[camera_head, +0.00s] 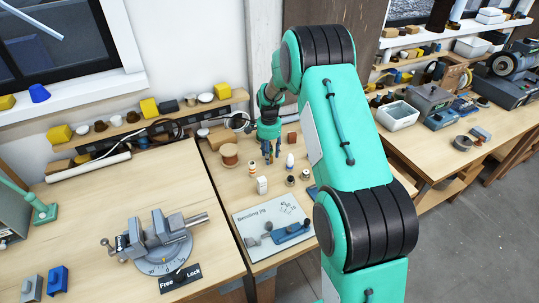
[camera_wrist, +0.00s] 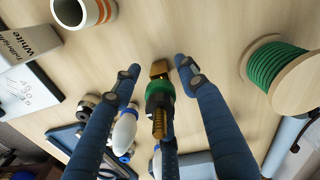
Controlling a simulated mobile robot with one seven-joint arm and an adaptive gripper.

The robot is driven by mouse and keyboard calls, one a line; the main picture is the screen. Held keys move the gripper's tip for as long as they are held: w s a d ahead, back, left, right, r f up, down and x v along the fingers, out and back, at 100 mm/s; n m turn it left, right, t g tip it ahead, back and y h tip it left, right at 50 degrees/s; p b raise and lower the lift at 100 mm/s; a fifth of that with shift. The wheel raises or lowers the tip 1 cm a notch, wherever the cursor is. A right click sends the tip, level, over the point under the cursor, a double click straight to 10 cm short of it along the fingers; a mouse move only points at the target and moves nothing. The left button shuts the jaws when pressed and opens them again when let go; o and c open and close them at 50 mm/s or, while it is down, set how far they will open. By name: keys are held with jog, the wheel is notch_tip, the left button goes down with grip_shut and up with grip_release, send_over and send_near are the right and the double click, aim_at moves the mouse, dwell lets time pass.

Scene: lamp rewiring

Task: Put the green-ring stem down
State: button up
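The green-ring stem (camera_wrist: 160,92) is a brass piece with a green collar and a threaded part, in the middle of the wrist view. Whether the stem stands or leans on the wooden bench (camera_wrist: 205,25) is hard to tell.
A spool with green winding (camera_wrist: 278,72) stands close on the right. An orange-striped cup (camera_wrist: 84,12) and a white box (camera_wrist: 28,72) are at left. White-tipped pieces (camera_wrist: 125,132) stand near the fingers. A bending jig board (camera_head: 250,220) lies nearer; a vise (camera_head: 158,240) is left.

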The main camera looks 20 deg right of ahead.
jog(key=shift+r, duration=0.1)
notch_tip(320, 180, up, 10)
jog(key=shift+w+r+p, duration=0.15)
jog(key=shift+r+p, duration=0.1)
jog(key=shift+p, duration=0.4)
jog(key=shift+r, duration=0.8)
